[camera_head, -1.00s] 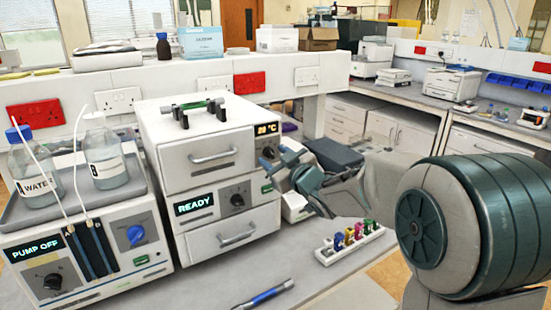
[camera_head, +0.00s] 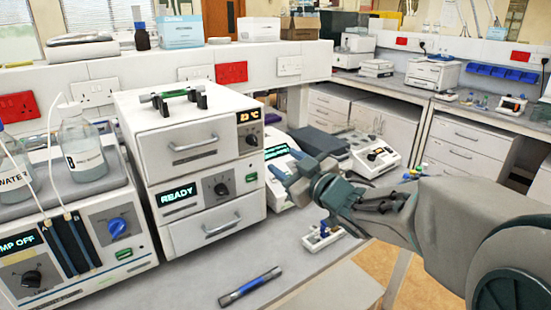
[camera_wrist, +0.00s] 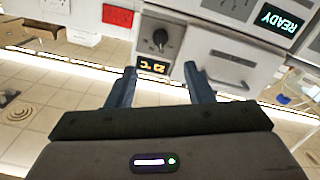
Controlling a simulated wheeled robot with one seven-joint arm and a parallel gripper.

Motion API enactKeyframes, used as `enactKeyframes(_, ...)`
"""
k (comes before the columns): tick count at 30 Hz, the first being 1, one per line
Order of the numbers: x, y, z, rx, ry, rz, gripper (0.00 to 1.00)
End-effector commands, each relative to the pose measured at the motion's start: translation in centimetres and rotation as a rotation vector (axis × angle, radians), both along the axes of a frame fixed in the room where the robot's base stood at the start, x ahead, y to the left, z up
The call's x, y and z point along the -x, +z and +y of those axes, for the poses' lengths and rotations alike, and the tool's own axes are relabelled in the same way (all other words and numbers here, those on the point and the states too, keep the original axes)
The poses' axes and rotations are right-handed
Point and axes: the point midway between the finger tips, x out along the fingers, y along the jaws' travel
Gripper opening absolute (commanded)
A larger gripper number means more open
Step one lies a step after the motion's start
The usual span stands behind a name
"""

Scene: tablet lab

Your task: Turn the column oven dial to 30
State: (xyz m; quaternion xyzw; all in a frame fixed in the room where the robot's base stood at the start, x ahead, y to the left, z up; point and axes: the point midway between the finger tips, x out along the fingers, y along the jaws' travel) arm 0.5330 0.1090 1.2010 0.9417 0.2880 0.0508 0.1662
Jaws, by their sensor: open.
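The column oven (camera_head: 190,132) is the top white unit of the stack at centre left. Its small display (camera_head: 249,116) seems to read 23 °C. Its dark dial (camera_head: 253,139) sits just below the display and is uncovered. In the wrist view the dial (camera_wrist: 159,39) and the display (camera_wrist: 153,66) appear upside down, ahead of the fingers. My gripper (camera_head: 296,173) is right of and below the dial, apart from it. In the wrist view my gripper (camera_wrist: 160,80) has its two fingers spread, with nothing held between them.
A unit showing READY with its own dial (camera_head: 221,188) is under the oven. The pump (camera_head: 80,250) with bottles is at left. A vial rack (camera_head: 318,240) is below my gripper. Instruments (camera_head: 375,160) stand behind my arm.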

Motion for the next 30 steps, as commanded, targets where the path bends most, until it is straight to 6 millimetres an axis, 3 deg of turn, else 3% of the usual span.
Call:
enactKeyframes(6, 1.4, 0.0, -1.0, 0.000, -0.001, 0.001, 0.47)
enactKeyframes(20, 1.5, 0.0, -1.2, 0.002, -0.012, 0.005, 0.47)
enactKeyframes(26, 1.2, -1.7, -4.9, 0.040, -0.231, 0.127, 0.47)
enactKeyframes(30, 2.4, -4.0, -8.4, 0.066, -0.418, 0.278, 0.47)
